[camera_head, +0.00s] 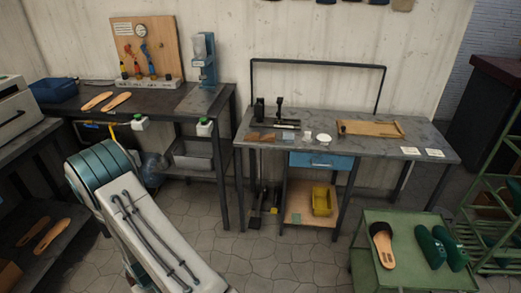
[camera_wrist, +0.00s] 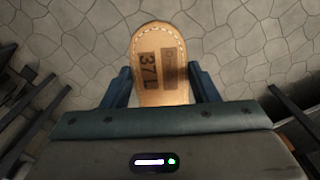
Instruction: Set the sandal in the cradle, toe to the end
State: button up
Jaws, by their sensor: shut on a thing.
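My gripper (camera_wrist: 160,80) is shut on a tan sandal (camera_wrist: 158,42) in the wrist view, with one blue finger at each side. The sandal has a stitched rounded end pointing away from my gripper and is marked "37 L". Its other end is hidden behind my gripper's body. Below it is bare stone floor. In the head view my gripper and the held sandal are not visible; my arm fills the lower left. A shallow tan wooden tray (camera_head: 371,129), which looks like the cradle, lies on the grey bench (camera_head: 430,148) at the right, and looks empty.
A green cart (camera_head: 405,220) at lower right bears a dark-footbed sandal (camera_head: 384,247) and green footwear (camera_head: 430,246). Loose soles (camera_head: 97,101) lie on the left bench (camera_head: 165,97). A yellow bin (camera_head: 322,201) stands under the grey bench. The floor in front is clear.

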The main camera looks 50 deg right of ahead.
aim_at(373, 128)
jog(key=i, duration=1.4)
jog(key=z, duration=2.45)
